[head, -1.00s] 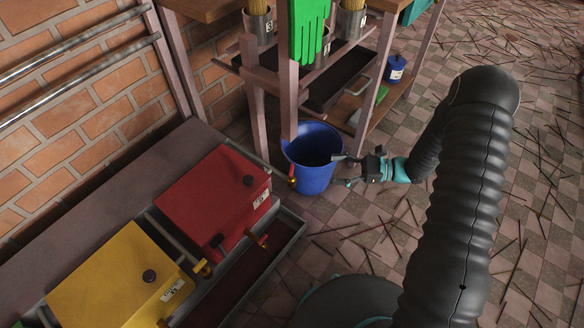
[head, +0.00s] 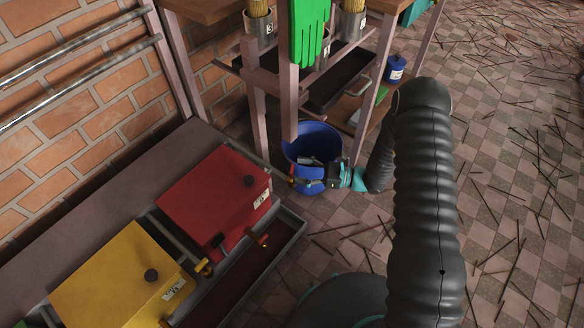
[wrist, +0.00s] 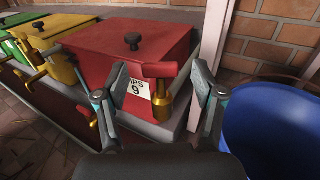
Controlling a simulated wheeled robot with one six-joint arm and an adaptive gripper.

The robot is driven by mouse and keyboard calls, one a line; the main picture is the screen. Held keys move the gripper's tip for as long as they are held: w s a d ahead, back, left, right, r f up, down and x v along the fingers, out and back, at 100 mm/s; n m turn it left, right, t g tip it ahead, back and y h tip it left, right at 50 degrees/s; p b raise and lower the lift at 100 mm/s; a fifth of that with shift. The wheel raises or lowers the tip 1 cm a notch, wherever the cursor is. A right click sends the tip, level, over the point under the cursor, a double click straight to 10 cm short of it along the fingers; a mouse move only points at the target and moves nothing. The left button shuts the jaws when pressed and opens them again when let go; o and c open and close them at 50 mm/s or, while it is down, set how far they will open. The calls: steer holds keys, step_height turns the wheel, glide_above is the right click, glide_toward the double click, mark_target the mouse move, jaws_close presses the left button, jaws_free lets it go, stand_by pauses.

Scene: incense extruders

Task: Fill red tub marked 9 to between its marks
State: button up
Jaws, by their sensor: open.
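The red tub (head: 210,197) has a lid with a black knob and a white label; the wrist view shows the red tub (wrist: 125,50) with a 9 on its label (wrist: 134,90). Its tap has a red handle (wrist: 160,71) and a brass body (wrist: 158,104); in the head view, the tap (head: 258,239) sits on the front. My gripper (head: 301,173) is open and empty, in front of or over the blue bucket. In the wrist view, the tap appears between the spread fingers (wrist: 160,80), apparently apart from them. The tub's inside and level marks are hidden.
A yellow tub (head: 118,275) stands beside the red one, with a green tub (wrist: 14,44) beyond it. A trough (head: 290,240) runs below the taps. The blue bucket (head: 303,140) stands by the shelf (head: 262,78). Sticks litter the tiled floor.

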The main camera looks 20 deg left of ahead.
mark_target(291, 169)
steer(key=shift+s+a, duration=0.15)
steer(key=shift+a, duration=1.5)
